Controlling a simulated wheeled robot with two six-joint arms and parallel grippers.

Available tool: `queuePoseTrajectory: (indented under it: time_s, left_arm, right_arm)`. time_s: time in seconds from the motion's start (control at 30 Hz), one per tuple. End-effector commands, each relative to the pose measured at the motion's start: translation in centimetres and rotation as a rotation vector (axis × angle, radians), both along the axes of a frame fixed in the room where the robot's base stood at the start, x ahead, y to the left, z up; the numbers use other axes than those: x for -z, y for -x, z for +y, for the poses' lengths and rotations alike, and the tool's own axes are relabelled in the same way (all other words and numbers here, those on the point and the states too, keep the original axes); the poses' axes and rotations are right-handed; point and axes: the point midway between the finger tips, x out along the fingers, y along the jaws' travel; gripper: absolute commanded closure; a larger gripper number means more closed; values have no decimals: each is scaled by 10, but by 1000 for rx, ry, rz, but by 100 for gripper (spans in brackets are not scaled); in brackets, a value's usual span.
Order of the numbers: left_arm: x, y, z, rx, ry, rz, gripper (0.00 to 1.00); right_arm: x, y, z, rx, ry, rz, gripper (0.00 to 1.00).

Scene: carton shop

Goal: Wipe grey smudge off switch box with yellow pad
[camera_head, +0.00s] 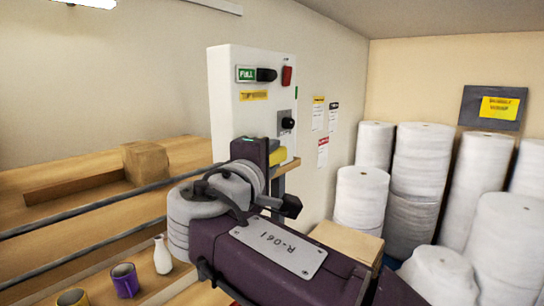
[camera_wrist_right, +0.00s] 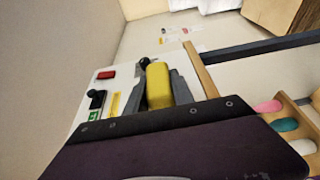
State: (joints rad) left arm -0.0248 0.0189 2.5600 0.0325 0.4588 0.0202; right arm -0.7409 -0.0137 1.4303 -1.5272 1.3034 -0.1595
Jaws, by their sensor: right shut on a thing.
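The switch box (camera_head: 255,122) is a white upright panel on the wall in the head view, with a green label, a black knob, a red switch and a lower black knob. Its white face also shows in the wrist view (camera_wrist_right: 126,82). My right gripper (camera_head: 268,153) is shut on the yellow pad (camera_wrist_right: 158,86), which also shows in the head view (camera_head: 278,157). The pad is in front of the lower part of the box; I cannot tell whether it touches. No grey smudge can be made out; my gripper hides part of the lower face. My left gripper is out of view.
A wooden shelf (camera_head: 60,190) with a cardboard block (camera_head: 146,163) and dark rails lies left. Several white rolls (camera_head: 420,170) and a carton (camera_head: 346,241) fill the right.

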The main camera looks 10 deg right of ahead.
Motion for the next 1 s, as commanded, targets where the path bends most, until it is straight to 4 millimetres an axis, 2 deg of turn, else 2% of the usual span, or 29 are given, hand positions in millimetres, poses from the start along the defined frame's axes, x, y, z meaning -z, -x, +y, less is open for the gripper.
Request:
queuePoseTrajectory:
  time_s: [0.83, 1.0]
  left_arm:
    - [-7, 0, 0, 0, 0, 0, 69]
    - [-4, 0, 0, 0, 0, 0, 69]
  right_arm:
    - [-1, -14, 10, 0, 1, 0, 100]
    - [1, -19, 2, 3, -1, -1, 100]
